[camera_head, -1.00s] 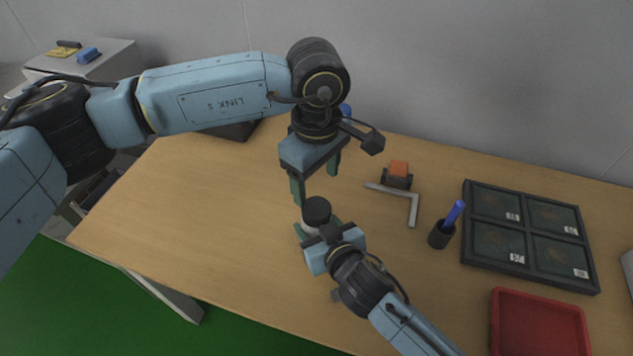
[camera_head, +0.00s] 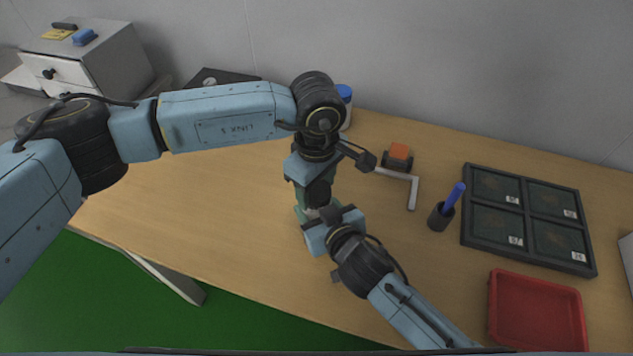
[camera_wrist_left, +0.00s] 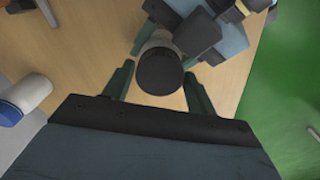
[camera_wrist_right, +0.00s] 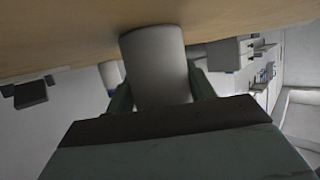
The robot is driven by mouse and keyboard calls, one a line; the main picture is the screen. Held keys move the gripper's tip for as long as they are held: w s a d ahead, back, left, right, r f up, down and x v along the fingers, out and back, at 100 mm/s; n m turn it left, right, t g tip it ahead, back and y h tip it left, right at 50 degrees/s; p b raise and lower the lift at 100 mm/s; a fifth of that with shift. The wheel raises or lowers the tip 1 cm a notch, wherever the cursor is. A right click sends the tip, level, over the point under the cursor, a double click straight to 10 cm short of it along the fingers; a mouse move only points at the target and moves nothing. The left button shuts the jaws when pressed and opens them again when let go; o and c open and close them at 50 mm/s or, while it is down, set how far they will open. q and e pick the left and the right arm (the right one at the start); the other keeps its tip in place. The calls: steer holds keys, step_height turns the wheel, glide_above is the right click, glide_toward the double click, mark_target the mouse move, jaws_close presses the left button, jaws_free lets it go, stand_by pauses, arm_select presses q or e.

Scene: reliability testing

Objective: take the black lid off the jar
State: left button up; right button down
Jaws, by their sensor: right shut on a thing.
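The jar is a pale cylinder with a black lid (camera_wrist_left: 159,72), standing on the table. Its pale body (camera_wrist_right: 156,60) shows in the right wrist view between the fingers of my right gripper (camera_wrist_right: 160,85), which is shut on it from the side. In the left wrist view my left gripper (camera_wrist_left: 159,78) points down over the jar, open, one finger on each side of the lid with small gaps. In the head view my left gripper (camera_head: 314,190) hides much of the jar, right above my right gripper (camera_head: 318,214).
A blue-capped white bottle (camera_head: 344,108) stands behind my left wrist. An orange-topped block (camera_head: 398,157), a metal L-bracket (camera_head: 413,192), a pen cup (camera_head: 440,217), a dark compartment tray (camera_head: 465,215) and a red bin (camera_head: 536,312) lie right.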

arm_select(q)
steer(key=c, duration=0.7)
steer(key=shift+n, duration=1.7)
steer(key=o, duration=1.1)
steer(key=shift+r, duration=0.15)
step_height(320, 180, up, 4)
steer(key=shift+r, duration=0.2)
steer(key=shift+c, duration=0.4)
step_height(320, 180, up, 3)
steer(key=m, duration=0.3)
steer(key=shift+f, duration=0.1)
step_height(320, 180, down, 8)
steer(key=shift+r, duration=0.25)
